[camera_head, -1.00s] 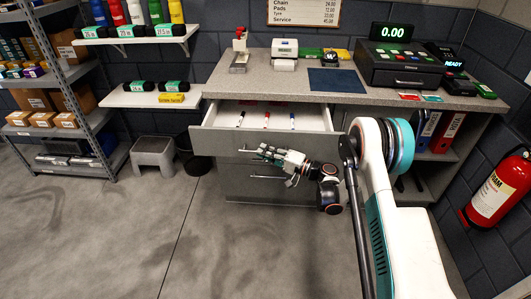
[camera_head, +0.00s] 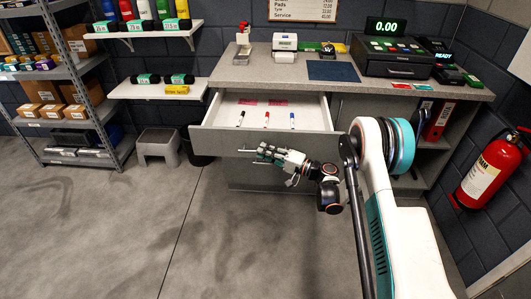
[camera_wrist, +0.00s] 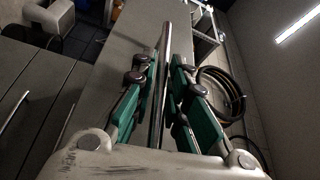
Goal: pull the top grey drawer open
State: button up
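The top grey drawer (camera_head: 262,140) under the counter stands well open, its front pulled out from the cabinet. My gripper (camera_head: 262,152) is at the drawer's front, by its handle (camera_head: 246,151). In the wrist view, the thin metal handle bar (camera_wrist: 163,85) runs between the two green-padded fingers of my gripper (camera_wrist: 164,68). The fingers are drawn close together around the bar; the exact contact is hard to see. Several items lie in the drawer, among them a black pen (camera_head: 240,118), a red pen (camera_head: 266,119) and a blue pen (camera_head: 292,120).
The counter (camera_head: 225,75) carries a cash register (camera_head: 395,55) and small devices. A lower drawer front (camera_head: 250,178) is below, partly behind my arm. A fire extinguisher (camera_head: 490,170) hangs at right. A grey stool (camera_head: 158,147) and shelving stand left. The floor (camera_head: 110,230) in front is clear.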

dwell(0.3)
jog(key=v, duration=1.2)
jog(key=shift+f, duration=0.1)
